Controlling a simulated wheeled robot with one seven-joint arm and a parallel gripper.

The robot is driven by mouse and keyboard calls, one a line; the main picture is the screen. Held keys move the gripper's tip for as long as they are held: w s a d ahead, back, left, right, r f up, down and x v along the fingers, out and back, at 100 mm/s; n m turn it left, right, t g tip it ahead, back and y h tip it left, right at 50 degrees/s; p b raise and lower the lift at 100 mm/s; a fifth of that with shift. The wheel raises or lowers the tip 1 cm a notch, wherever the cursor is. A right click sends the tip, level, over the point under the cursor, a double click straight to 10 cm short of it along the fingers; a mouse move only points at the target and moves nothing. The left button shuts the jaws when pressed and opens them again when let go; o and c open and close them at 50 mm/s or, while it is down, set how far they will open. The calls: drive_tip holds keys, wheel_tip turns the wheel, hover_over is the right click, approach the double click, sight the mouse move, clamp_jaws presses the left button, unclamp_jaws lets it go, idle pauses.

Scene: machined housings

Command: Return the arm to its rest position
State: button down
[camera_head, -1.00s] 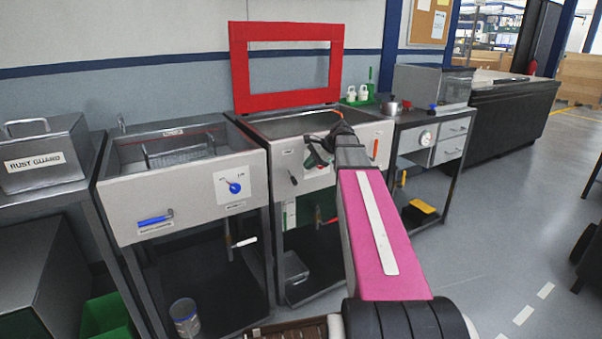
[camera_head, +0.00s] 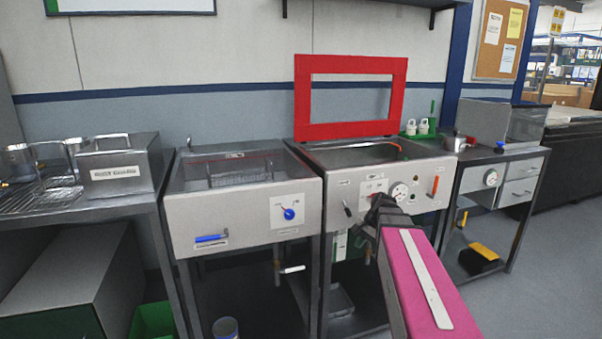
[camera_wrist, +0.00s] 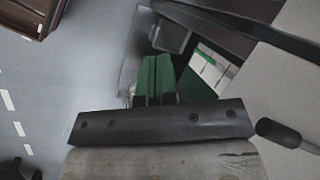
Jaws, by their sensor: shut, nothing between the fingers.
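My arm, with a pink upper face (camera_head: 425,285), reaches from the lower right of the head view toward the front of the sink unit with the red frame. Its dark wrist end (camera_head: 385,212) is in front of that unit's panel; the fingers are hard to make out there. In the wrist view my gripper (camera_wrist: 156,78) shows two green fingers side by side, shut with nothing between them. It points down past the front of a cabinet toward the floor.
A red frame (camera_head: 302,100) stands upright behind the right sink unit (camera_head: 345,195). The left sink unit (camera_head: 245,215) has a blue handle. A metal box (camera_head: 118,165) sits on the left bench. A side table (camera_head: 505,185) is at right. Grey floor (camera_wrist: 60,90) is open in the wrist view.

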drive_tip(key=s+a+f+n+g+h, duration=0.1)
drive_tip(key=s+a+f+n+h, duration=0.2)
drive_tip(key=s+f+n, duration=0.4)
drive_tip(key=s+f+h, duration=0.1)
drive_tip(key=s+f, duration=0.4)
drive_tip(key=f, duration=0.1)
drive_tip(key=shift+s+n, duration=0.25)
drive_tip(key=shift+n, duration=0.05)
drive_tip(key=shift+f, duration=0.1)
